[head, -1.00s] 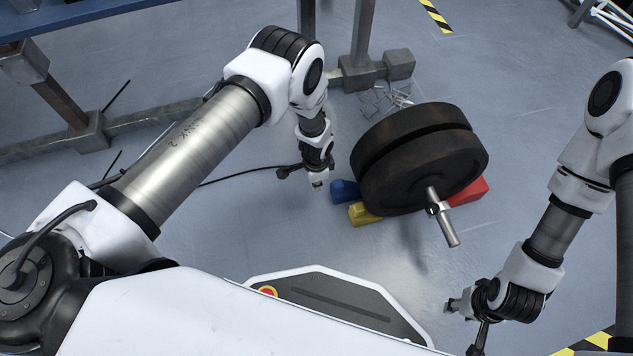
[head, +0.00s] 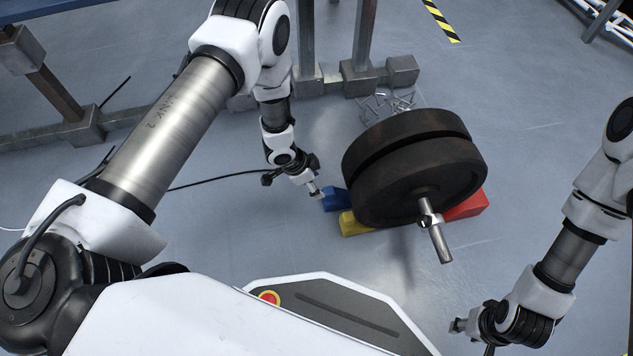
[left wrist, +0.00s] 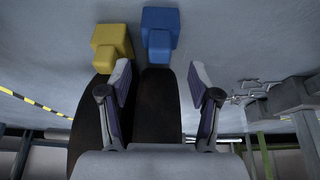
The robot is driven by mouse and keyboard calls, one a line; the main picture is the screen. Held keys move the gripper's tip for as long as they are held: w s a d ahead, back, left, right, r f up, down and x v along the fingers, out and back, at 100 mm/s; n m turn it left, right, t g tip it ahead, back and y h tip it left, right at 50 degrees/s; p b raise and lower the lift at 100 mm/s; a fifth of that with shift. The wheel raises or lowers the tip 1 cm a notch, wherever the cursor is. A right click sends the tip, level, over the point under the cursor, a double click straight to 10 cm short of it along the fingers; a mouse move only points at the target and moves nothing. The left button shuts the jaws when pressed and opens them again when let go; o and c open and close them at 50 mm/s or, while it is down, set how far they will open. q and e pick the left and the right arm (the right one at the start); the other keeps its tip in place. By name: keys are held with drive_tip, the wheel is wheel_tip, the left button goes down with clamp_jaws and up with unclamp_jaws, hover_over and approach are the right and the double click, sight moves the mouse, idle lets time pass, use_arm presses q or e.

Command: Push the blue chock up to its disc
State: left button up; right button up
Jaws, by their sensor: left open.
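Two dark thick discs share one metal axle (head: 438,238) above the floor; the near disc (head: 425,185) partly covers the far disc (head: 400,137). The blue chock (head: 332,198) lies on the floor at the far disc's left side, partly hidden by the discs. In the left wrist view the blue chock (left wrist: 158,32) appears right at a disc's edge; I cannot tell whether they touch. My left gripper (head: 317,192) is open and empty, just left of the blue chock. In the left wrist view its fingers (left wrist: 158,82) are spread. My right gripper (head: 456,326) is low right, away from the chocks.
A yellow chock (head: 353,225) lies beside the blue one, also in the left wrist view (left wrist: 110,45). A red chock (head: 467,206) lies right of the discs. A metal frame's foot (head: 358,78) and thin wire pieces (head: 385,104) are behind. The floor in front is clear.

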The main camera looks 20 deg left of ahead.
sight(324, 192)
use_arm(q)
drive_tip(key=b+x, duration=0.4)
drive_tip(key=x, duration=0.3)
drive_tip(key=shift+a+f, duration=0.1)
drive_tip(key=shift+f, duration=0.05)
drive_tip(key=shift+f+b, duration=0.3)
drive_tip(key=shift+b, duration=0.05)
clamp_jaws()
